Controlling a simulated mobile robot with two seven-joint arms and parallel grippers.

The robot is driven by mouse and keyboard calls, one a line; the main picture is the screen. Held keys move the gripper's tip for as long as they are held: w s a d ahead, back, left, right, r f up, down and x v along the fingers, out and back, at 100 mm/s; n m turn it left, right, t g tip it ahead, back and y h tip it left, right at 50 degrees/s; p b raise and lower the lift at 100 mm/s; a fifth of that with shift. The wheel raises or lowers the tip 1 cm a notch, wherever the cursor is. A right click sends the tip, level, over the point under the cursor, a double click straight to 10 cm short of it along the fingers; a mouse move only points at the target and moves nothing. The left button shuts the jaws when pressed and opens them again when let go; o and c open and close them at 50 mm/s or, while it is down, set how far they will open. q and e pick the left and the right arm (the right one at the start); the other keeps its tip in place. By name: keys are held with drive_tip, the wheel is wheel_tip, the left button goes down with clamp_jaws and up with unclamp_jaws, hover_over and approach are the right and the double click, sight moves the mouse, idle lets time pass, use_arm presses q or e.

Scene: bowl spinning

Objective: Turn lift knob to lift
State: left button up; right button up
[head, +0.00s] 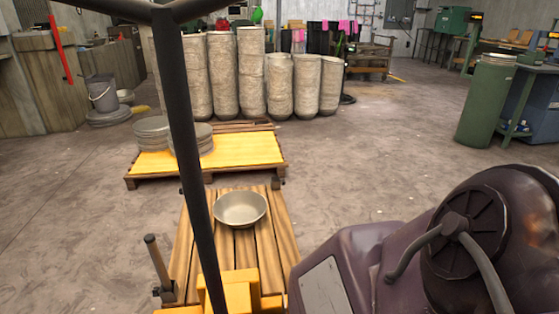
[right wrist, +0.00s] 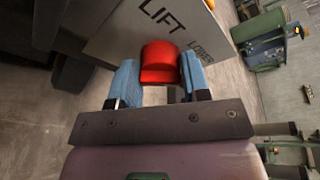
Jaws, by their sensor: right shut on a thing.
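A red lift knob (right wrist: 160,62) sits on a grey metal panel (right wrist: 128,38) marked LIFT and LOWER in the right wrist view. My right gripper (right wrist: 158,78) has its two blue fingers on either side of the knob and is shut on it. The knob's lower part is partly hidden between the fingers. In the head view neither the knob nor the panel can be made out. My left gripper is not in view.
A metal bowl (head: 240,208) rests on a wooden slatted platform (head: 226,248). A dark pole (head: 188,130) crosses the head view. Behind is a yellow-topped pallet (head: 240,152) with stacked plates (head: 151,130). Open concrete floor lies to the right of the pallet.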

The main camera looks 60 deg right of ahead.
drive_tip(key=n+h+b, duration=0.1)
drive_tip(key=n, duration=0.2)
drive_tip(key=shift+f, duration=0.1)
drive_tip(key=shift+n+g+h+b, duration=0.35)
drive_tip(key=shift+n+h, duration=0.25)
drive_tip(key=shift+n, duration=0.7)
drive_tip(key=o, duration=0.9)
drive_tip(key=shift+a, duration=0.1)
drive_tip(key=v, duration=1)
drive_tip(key=shift+s+a, duration=0.2)
drive_tip(key=shift+a, duration=0.1)
